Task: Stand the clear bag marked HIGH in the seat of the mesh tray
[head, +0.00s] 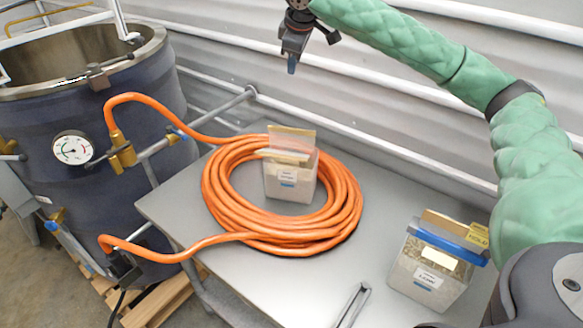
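Two clear bag-like containers with pale contents stand on the grey table; their label text is too small to read surely, so I cannot tell which is marked HIGH. One bag (290,184) stands upright inside an orange hose coil, with a tan flap above it. The other bag (428,275) stands at the right, with a blue band across its top and a yellow tag (477,235). My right gripper (312,52) is at the top centre, high above and behind the coil, open and empty. I see no mesh tray clearly. My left gripper is out of view.
The coiled orange hose (225,205) covers much of the grey table (170,205) and runs to a dark blue drum (40,125) with a gauge at the left. A metal handle-like piece (355,303) lies at the front. A corrugated wall stands behind.

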